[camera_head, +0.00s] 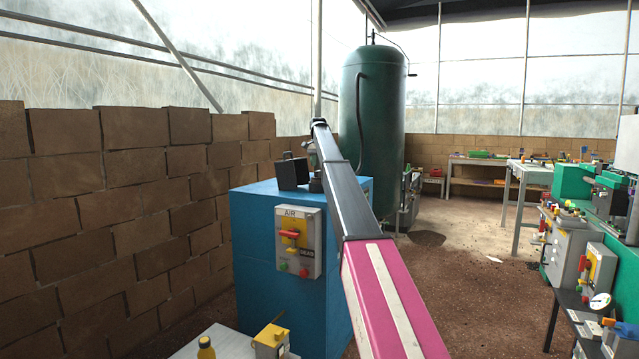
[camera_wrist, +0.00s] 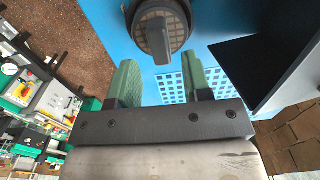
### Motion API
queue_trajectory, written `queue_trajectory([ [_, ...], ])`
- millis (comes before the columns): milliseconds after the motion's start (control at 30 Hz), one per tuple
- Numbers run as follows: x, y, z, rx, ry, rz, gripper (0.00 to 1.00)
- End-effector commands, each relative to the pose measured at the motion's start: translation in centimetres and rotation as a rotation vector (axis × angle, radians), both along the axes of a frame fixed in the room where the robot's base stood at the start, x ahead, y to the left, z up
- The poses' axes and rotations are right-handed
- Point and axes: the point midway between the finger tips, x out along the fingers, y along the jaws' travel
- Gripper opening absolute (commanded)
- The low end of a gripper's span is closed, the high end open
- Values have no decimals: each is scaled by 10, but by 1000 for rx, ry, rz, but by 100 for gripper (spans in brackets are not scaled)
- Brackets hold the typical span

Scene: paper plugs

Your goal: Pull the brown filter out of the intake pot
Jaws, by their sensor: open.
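The intake pot (camera_wrist: 186,14) is a dark round rim at the top of the wrist view, cut off by the frame's upper edge. The brown filter (camera_wrist: 173,30) sits inside it, with a grid face and a grey upright tab (camera_wrist: 160,46) across its middle. My gripper (camera_wrist: 160,78) has two green fingers, open and empty, apart from each other. The tab lies in line with the gap between them, just beyond the fingertips. I see no contact. In the head view my gripper (camera_head: 314,160) is over the blue cabinet, above the small dark pot (camera_head: 316,184).
The blue cabinet (camera_head: 258,240) carries a black box (camera_head: 292,172) beside the pot, close to my gripper's right in the wrist view (camera_wrist: 265,55). A switch panel (camera_head: 298,242) is on its front. A brick wall (camera_head: 120,200) stands left and a green tank (camera_head: 372,120) behind.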

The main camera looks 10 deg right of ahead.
Motion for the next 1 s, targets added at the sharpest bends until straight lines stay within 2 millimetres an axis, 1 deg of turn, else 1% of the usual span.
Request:
queue_trajectory([
  [367, 0, 0, -2, 0, 0, 0, 45],
  [1000, 0, 0, -28, 0, 0, 0, 45],
])
